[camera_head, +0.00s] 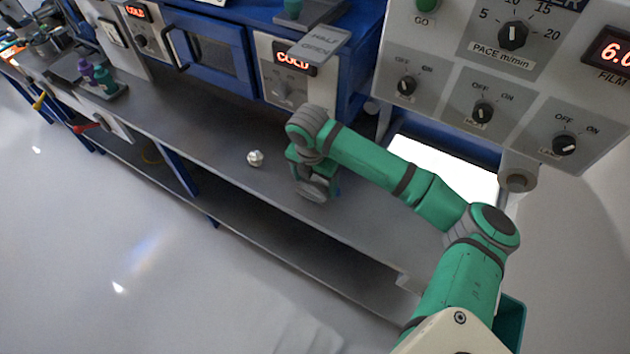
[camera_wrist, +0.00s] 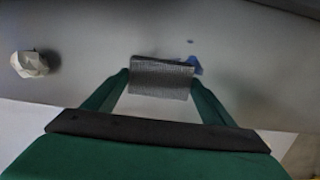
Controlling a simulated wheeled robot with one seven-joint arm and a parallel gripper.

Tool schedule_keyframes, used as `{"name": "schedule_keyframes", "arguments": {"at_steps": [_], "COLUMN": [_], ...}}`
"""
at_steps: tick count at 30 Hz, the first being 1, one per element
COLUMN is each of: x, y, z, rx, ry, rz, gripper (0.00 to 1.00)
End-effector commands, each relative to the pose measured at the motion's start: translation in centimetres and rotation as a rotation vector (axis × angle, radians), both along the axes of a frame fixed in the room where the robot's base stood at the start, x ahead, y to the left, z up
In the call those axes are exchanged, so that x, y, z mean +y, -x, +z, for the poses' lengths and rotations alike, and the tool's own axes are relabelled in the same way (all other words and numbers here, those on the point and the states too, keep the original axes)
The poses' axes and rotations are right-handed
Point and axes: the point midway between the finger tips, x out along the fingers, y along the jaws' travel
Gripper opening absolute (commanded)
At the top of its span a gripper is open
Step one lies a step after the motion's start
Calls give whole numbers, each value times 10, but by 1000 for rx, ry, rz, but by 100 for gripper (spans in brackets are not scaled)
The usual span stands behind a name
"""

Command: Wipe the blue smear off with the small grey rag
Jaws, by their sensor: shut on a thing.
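The small grey rag (camera_wrist: 160,78) is pinched between the two green fingers of my gripper (camera_wrist: 162,92) in the wrist view. Part of the blue smear (camera_wrist: 195,65) shows on the grey bench top just beyond the rag's right end; the rag may hide more of it. A tiny dark blue spot (camera_wrist: 190,42) lies a little farther off. In the head view my green arm reaches down to the bench, and its wrist hides the fingers and rag. A little blue (camera_head: 337,189) shows beside the wrist. I cannot tell whether the rag touches the bench.
A crumpled whitish ball (camera_head: 255,158) lies on the bench top (camera_head: 190,125) left of my wrist; it also shows in the wrist view (camera_wrist: 30,64). Blue cabinets (camera_head: 215,55) with COLD displays stand behind. A control panel (camera_head: 480,75) overhangs at right. The bench front edge is close.

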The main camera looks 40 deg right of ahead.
Motion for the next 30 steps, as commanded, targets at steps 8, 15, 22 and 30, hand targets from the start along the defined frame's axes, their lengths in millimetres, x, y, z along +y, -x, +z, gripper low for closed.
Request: {"name": "schedule_keyframes", "arguments": {"at_steps": [8,15,22,30], "x": [-7,-13,-15,-23], "y": [16,31,37,55], "z": [1,2,2,0], "rx": [1,0,0,0], "ry": [0,0,0,0], "rz": [-2,-1,-1,-2], "gripper": [60,60,60,60]}}
